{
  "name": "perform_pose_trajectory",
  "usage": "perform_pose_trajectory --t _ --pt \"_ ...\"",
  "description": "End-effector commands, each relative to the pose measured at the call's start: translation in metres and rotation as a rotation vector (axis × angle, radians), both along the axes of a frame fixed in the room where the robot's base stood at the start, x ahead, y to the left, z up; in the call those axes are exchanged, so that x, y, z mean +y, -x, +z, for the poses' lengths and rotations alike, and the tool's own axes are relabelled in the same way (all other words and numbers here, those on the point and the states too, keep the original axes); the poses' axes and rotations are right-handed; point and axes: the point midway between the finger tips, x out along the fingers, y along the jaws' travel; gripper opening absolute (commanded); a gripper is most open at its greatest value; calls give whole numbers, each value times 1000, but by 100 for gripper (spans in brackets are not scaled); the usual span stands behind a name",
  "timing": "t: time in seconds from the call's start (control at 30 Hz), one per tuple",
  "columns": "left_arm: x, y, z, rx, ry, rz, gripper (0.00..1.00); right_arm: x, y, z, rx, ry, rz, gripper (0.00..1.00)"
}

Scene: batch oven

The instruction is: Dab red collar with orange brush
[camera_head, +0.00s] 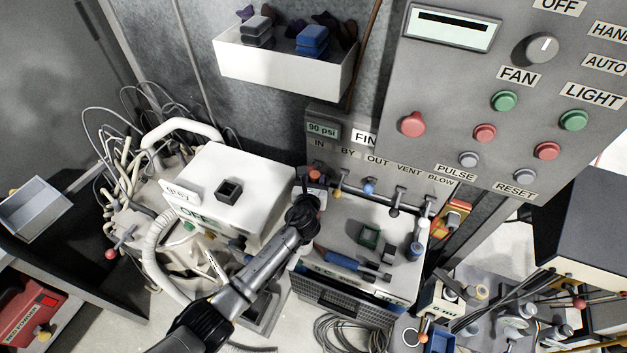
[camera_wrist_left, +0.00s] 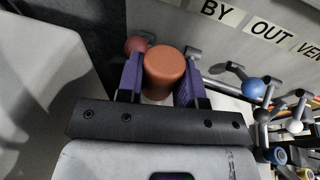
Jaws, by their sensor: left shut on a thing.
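The brush also shows as a small orange top (camera_head: 315,174) in the head view. Its bristles are hidden. A dull red ball (camera_wrist_left: 138,45) shows just behind the left finger in the wrist view. I cannot pick out a red collar for certain. My right gripper is not in view.
A valve row with a blue knob (camera_head: 369,187) lies right of my gripper. The left white box (camera_head: 240,170) stands close beside my arm. A white bin (camera_head: 285,68) hangs above. The control panel (camera_head: 450,90) overhangs the right. Cables crowd the left.

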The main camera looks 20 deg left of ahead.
Motion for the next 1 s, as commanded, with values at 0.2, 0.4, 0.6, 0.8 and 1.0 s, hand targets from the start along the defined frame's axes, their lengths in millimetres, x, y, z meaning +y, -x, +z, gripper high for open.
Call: perform_pose_trajectory --t 0.2,0.4,0.6,0.8,1.0 --pt "0 0 2 0 -2 6 0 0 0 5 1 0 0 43" --pt "0 0 -14 0 0 7 0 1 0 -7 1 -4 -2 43" --pt "0 0 -29 -1 -2 7 0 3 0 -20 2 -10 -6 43" --pt "0 0 -44 0 -1 7 0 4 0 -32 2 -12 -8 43" --pt "0 0 -59 -1 -1 7 0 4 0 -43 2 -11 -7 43"
